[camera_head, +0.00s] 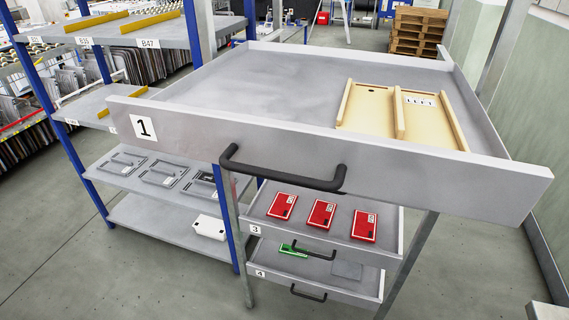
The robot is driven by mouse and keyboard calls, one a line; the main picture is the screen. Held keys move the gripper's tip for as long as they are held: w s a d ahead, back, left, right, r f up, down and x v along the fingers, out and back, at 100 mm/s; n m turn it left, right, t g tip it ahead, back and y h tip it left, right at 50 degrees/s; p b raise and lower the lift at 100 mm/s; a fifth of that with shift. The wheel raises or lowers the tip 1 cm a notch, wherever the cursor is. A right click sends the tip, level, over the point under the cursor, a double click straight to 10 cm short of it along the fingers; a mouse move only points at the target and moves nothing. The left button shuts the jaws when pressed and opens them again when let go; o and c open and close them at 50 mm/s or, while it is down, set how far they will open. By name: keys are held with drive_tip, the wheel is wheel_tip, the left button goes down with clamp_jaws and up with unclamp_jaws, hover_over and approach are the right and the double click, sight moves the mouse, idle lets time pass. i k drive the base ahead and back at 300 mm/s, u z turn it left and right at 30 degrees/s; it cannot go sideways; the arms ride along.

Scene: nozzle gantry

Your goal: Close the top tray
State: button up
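The top tray (240,88) is a wide grey metal drawer marked "1" on its front. It is pulled out toward me, with its front panel (425,185) close to the camera. A black bar handle (285,172) is fixed on the front panel. A beige wooden piece (372,112) with raised strips and a white label lies at the right inside the tray. My gripper is not in view.
Tray 3 (389,251) with several red boxes and tray 4 (268,280) with a green item sit below. A blue-posted shelf rack (85,178) stands at left. Wooden pallets (418,30) are behind. Grey floor (475,270) is open at front right.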

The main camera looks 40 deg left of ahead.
sight(267, 110)
drive_tip(key=u, duration=0.5)
drive_tip(key=k, duration=1.1)
drive_tip(key=u, duration=0.45)
drive_tip(key=i, duration=1.05)
drive_tip(key=u, duration=0.35)
drive_tip(key=k, duration=1.1)
drive_tip(key=u, duration=0.15)
drive_tip(key=i, duration=0.6)
drive_tip(key=u, duration=0.45)
